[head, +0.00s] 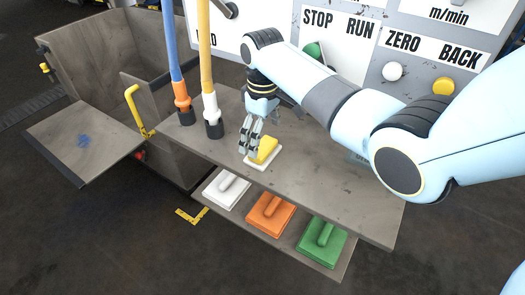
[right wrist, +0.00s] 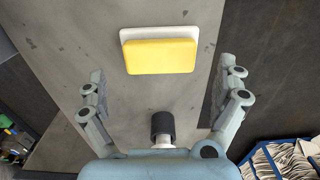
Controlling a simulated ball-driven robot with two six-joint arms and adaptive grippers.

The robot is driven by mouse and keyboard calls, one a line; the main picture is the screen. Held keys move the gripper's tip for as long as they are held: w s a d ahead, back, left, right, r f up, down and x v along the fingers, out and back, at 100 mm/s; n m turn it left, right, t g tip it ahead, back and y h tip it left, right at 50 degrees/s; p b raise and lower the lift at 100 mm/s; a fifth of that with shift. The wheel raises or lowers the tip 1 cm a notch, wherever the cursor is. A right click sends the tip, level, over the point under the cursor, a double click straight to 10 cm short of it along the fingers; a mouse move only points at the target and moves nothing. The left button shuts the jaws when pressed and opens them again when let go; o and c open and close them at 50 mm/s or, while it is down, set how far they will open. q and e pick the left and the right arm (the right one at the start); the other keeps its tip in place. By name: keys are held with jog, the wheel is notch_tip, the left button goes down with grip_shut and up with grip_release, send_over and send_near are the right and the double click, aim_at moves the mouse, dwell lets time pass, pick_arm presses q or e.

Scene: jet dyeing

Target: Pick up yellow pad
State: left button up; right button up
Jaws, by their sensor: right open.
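The yellow pad (head: 262,149) lies on a white base on the upper grey shelf in the head view. It also shows in the right wrist view (right wrist: 162,56), ahead of the fingers near the top middle, with the white base (right wrist: 190,33) edging it. My right gripper (head: 251,150) is open and empty, fingers pointing down just left of the pad in the head view. In the right wrist view my right gripper (right wrist: 165,90) has its fingers spread wide on both sides, and the pad lies between their lines. I cannot tell whether a finger touches it. My left gripper is not in view.
White (head: 227,189), orange (head: 271,214) and green (head: 323,242) pads sit on the lower shelf (head: 292,253). A blue-orange hose (head: 175,60) and a yellow-white hose (head: 206,60) stand at the upper shelf's left. A control panel (head: 340,40) rises behind. The upper shelf's front right is clear.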

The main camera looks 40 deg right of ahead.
aim_at(263, 146)
notch_tip(263, 146, down, 4)
jog(key=shift+r, duration=0.2)
jog(key=shift+c, duration=0.3)
jog(key=c, duration=1)
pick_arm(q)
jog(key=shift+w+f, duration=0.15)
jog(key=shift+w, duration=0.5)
pick_arm(e)
jog(key=shift+r, duration=0.15)
jog(key=shift+r, duration=0.25)
jog(key=r, duration=0.2)
jog(key=s+r, duration=0.1)
jog(key=r, duration=0.1)
jog(key=shift+p, duration=0.3)
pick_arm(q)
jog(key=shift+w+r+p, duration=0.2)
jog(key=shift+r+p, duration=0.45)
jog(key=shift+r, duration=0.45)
pick_arm(e)
jog(key=s+r, duration=0.2)
jog(key=s, duration=0.1)
jog(key=s+a+r, duration=0.1)
jog(key=s+r, duration=0.1)
jog(key=s, duration=0.2)
jog(key=s+r, duration=0.2)
jog(key=s, duration=0.1)
jog(key=shift+s+a+r, duration=0.15)
jog(key=shift+s+a, duration=0.15)
jog(key=shift+a, duration=0.05)
